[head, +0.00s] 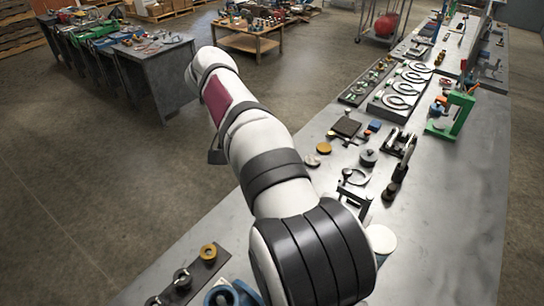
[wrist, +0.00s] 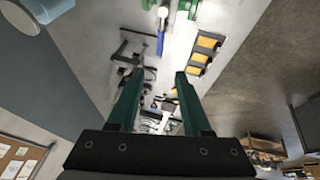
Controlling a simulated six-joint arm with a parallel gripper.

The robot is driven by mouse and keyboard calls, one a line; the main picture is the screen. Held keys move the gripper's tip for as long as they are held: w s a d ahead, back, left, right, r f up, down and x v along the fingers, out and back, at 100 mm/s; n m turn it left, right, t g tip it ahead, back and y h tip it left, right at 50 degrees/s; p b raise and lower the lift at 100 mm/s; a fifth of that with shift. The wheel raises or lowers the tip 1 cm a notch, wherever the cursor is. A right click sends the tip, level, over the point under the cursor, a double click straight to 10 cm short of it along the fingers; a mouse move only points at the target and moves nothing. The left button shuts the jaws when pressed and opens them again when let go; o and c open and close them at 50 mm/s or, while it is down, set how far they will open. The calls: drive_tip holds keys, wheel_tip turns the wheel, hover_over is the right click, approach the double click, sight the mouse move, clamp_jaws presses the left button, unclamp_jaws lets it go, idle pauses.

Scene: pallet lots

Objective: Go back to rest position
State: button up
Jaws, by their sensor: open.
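My gripper (wrist: 158,78) shows in the wrist view as two green fingers on a dark mount. The fingers stand well apart and nothing is held between them. Past the fingertips I see a pale bench top with scattered parts, at a distance from the fingers. In the head view my white and grey arm reaches from the lower middle to the upper left. The gripper cannot be made out clearly there.
The long grey workbench (head: 440,225) holds a green press (head: 452,115), black clamps and trays of rings. A dark bench (head: 160,80) with tools and a wooden table (head: 248,42) stand at the back. Open concrete floor (head: 70,190) lies to the left.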

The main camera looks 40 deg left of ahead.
idle(0.4)
drive_tip(key=s+d+m+g, duration=0.1)
drive_tip(key=d, duration=0.7)
drive_tip(key=d+r+g, duration=0.1)
drive_tip(key=d, duration=0.6)
drive_tip(key=s+d+m+g, duration=0.1)
drive_tip(key=d, duration=0.7)
drive_tip(key=shift+s+d+r+m+y, duration=0.3)
drive_tip(key=shift+s+r, duration=0.05)
drive_tip(key=shift+r, duration=0.05)
drive_tip(key=s+d+f+m+g+y, duration=0.1)
drive_tip(key=s+d+f, duration=0.3)
drive_tip(key=s, duration=0.5)
drive_tip(key=s+d+f+m+y, duration=0.2)
drive_tip(key=s+d+f, duration=0.2)
drive_tip(key=s+d, duration=0.3)
drive_tip(key=shift+s+m+g, duration=0.4)
drive_tip(key=shift+s, duration=0.65)
drive_tip(key=shift+d, duration=0.15)
